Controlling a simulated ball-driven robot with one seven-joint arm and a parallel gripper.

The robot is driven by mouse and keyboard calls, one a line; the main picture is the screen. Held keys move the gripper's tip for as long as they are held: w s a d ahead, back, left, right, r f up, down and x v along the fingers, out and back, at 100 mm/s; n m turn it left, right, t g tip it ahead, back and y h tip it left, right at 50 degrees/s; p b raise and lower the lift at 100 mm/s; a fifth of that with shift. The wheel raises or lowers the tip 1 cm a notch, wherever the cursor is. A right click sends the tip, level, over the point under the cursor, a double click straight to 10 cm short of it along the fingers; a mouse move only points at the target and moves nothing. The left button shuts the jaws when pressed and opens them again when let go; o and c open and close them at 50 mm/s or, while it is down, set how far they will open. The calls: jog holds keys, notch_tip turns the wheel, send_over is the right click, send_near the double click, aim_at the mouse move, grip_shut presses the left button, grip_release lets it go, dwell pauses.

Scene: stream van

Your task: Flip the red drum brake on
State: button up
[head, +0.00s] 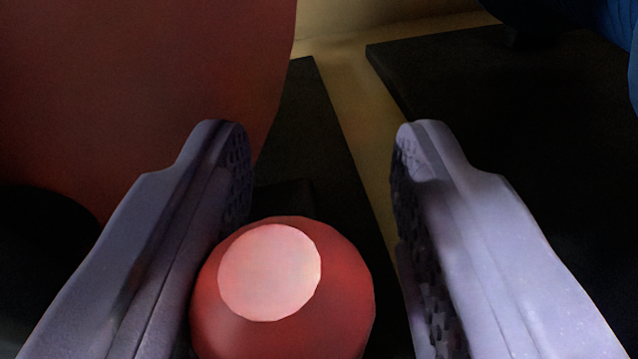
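A round red knob-like part (330,270) with a pale pink flat face sits at the bottom middle of the head view. I take it for part of the red drum brake. My gripper (318,150) is open, with one grey finger on each side of this part. The part is nearer the left finger and looks close to it; I cannot tell if they touch. A gap shows between it and the right finger. Its lower end is cut off by the frame edge.
A large dark red curved body (130,80) fills the upper left, close behind the left finger. A dark flat panel (480,110) lies at the right, with a blue object (610,20) at the top right corner. A tan strip (350,110) runs between dark panels.

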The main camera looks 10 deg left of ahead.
jog(key=shift+o, duration=0.3)
jog(key=shift+s+r, duration=0.1)
jog(key=p+v, duration=0.2)
jog(key=v, duration=0.5)
jog(key=shift+s, duration=0.3)
